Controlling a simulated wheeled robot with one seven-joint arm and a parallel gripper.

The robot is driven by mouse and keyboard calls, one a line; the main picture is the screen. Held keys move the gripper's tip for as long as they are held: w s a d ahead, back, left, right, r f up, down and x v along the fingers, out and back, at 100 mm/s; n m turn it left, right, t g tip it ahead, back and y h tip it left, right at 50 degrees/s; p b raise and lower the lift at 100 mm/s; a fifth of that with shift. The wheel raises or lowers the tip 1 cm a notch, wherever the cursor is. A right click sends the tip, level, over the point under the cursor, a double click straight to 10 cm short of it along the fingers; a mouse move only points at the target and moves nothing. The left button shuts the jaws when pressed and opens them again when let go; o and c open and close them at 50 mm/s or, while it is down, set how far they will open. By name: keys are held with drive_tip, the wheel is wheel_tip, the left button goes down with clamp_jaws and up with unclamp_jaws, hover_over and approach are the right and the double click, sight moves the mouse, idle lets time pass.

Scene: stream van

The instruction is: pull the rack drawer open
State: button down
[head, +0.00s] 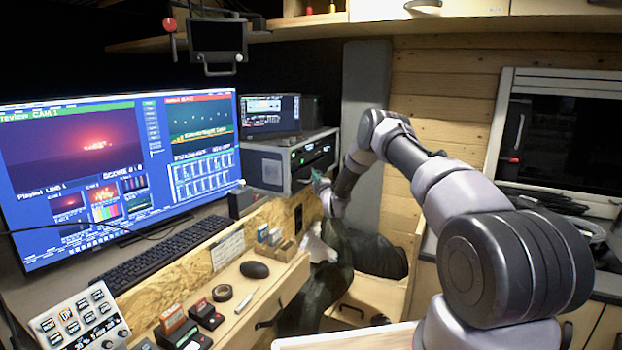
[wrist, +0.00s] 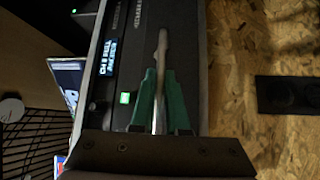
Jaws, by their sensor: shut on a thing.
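The rack (head: 264,166) is a grey box with a dark front, standing right of the big monitor in the head view. Its dark drawer front (wrist: 188,35) fills the middle of the wrist view and carries a pale metal bar handle (wrist: 162,44). My gripper (head: 318,178) is at the rack's front. In the wrist view its green fingers (wrist: 160,85) are shut on the handle, one on each side. The fingers hide part of the handle. I see no clear gap showing the drawer pulled out.
A big monitor (head: 180,150), a keyboard (head: 160,255) and a black mouse (head: 254,270) are on the left desk. A small screen (head: 270,115) stands on the rack. A chipboard panel (wrist: 285,50) is beside the rack.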

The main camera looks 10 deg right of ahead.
drive_tip(key=s+d, duration=0.9)
drive_tip(key=d, duration=0.3)
drive_tip(key=shift+d, duration=0.25)
drive_tip(key=c, duration=0.9)
unclamp_jaws()
drive_tip(key=v, duration=1.1)
drive_tip(key=shift+w+r, duration=0.1)
